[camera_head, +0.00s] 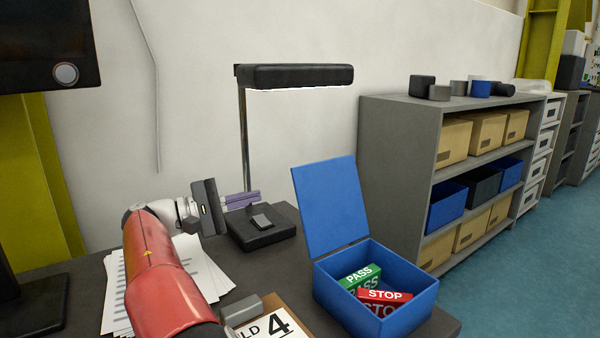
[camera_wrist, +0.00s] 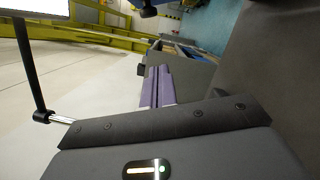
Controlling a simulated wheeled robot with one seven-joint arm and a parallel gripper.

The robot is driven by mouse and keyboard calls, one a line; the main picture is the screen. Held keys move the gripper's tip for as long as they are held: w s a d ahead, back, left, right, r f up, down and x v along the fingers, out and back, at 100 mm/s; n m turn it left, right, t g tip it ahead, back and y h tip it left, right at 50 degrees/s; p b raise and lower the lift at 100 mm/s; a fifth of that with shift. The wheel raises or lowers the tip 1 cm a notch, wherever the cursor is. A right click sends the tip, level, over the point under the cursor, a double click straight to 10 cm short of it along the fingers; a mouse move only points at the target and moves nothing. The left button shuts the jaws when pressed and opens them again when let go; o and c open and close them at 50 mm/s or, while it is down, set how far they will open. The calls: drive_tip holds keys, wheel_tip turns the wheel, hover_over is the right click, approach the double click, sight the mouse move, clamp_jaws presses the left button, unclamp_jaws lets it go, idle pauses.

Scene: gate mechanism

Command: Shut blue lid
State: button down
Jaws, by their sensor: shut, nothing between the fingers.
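The blue lid (camera_head: 331,207) stands open in the head view, roughly upright and tilted back a little, at the rear edge of the blue box (camera_head: 400,312). Inside the box lie a green PASS block (camera_head: 358,277) and a red STOP block (camera_head: 385,295). My gripper (camera_head: 257,198) is to the left of the lid, apart from it, with its purple fingers pointing right toward the lid. The fingers are shut and hold nothing. In the wrist view my purple fingers (camera_wrist: 158,86) lie side by side. I cannot make out the lid there.
A black desk lamp (camera_head: 298,76) rises behind my gripper, its base on the dark desk. Papers (camera_head: 200,265) and a clipboard (camera_head: 275,325) lie left of the box. A grey shelf (camera_head: 395,165) with bins stands behind and to the right.

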sight(328, 203)
drive_tip(key=w+d+r+b, duration=0.1)
drive_tip(key=d+b, duration=0.3)
drive_tip(key=d, duration=0.7)
drive_tip(key=shift+d+r, duration=0.15)
drive_tip(key=shift+r, duration=0.7)
drive_tip(key=shift+d+r, duration=0.1)
